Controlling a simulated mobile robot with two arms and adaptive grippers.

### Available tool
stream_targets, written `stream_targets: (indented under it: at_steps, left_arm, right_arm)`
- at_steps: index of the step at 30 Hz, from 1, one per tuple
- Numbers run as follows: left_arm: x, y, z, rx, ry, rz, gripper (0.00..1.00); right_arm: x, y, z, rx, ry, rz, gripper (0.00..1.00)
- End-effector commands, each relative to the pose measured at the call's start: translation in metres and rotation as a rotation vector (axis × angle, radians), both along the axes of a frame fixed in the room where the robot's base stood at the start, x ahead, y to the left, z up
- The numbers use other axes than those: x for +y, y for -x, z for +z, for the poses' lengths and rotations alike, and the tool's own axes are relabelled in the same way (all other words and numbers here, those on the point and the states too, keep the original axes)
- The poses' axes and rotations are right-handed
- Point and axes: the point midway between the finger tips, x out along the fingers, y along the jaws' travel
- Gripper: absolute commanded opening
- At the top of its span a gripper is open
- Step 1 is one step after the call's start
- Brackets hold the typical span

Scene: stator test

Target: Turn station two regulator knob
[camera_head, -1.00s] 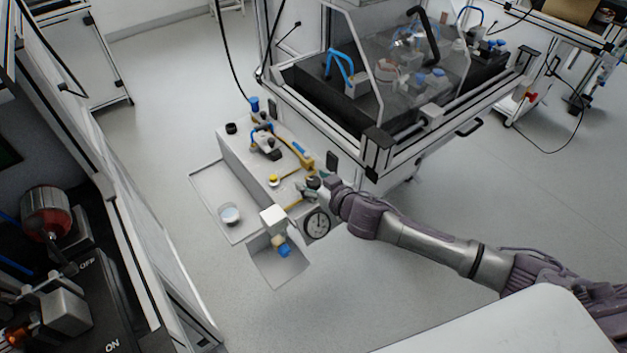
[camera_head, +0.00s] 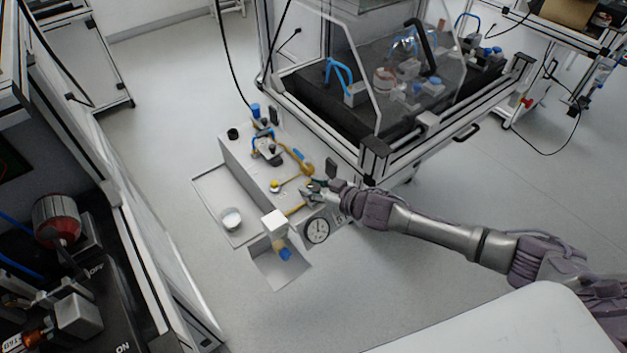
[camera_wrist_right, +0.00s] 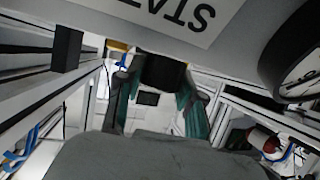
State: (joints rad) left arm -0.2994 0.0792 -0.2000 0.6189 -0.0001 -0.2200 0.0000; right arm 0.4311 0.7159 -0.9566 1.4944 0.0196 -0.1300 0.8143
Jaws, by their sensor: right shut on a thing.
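The black regulator knob (camera_wrist_right: 162,72) sticks out from the light panel (camera_wrist_right: 95,18) in the right wrist view. The panel carries upside-down lettering, partly cut off. My right gripper (camera_wrist_right: 158,98) has one finger on each side of the knob and is shut on it. In the head view the right gripper (camera_head: 314,190) is at the station's front edge, above and beside a round gauge (camera_head: 317,230). The knob is hard to make out there behind the gripper. The gauge also shows at the right of the wrist view (camera_wrist_right: 308,66). My left gripper is not in view.
The station (camera_head: 231,163) bears yellow pipes and small fittings. A white tray (camera_head: 212,190) with a cup (camera_head: 231,219) lies at its left. A framed cart (camera_head: 420,143) with clear panels stands close behind my right gripper. Open floor lies in front.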

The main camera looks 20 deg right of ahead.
Motion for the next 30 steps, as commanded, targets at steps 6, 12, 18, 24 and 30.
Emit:
stream_targets:
  at_steps: [6, 12, 18, 24, 30]
  left_arm:
    - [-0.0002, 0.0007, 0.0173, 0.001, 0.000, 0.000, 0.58]
    - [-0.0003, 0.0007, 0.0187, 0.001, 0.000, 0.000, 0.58]
    - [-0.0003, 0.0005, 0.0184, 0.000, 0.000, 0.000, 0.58]
    - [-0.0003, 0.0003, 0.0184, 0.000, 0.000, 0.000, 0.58]
    - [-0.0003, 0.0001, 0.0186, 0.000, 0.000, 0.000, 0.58]
  right_arm:
    - [0.0006, -0.0009, 0.0028, -0.003, 0.003, 0.145, 0.03]
    - [0.0004, 0.0005, 0.0007, -0.002, -0.001, 0.188, 0.03]
    - [0.0003, 0.0006, 0.0002, -0.001, -0.002, 0.189, 0.03]
    - [0.0003, 0.0006, 0.0002, -0.001, -0.002, 0.188, 0.57]
    - [0.0000, 0.0005, 0.0003, 0.000, -0.001, 0.187, 0.64]
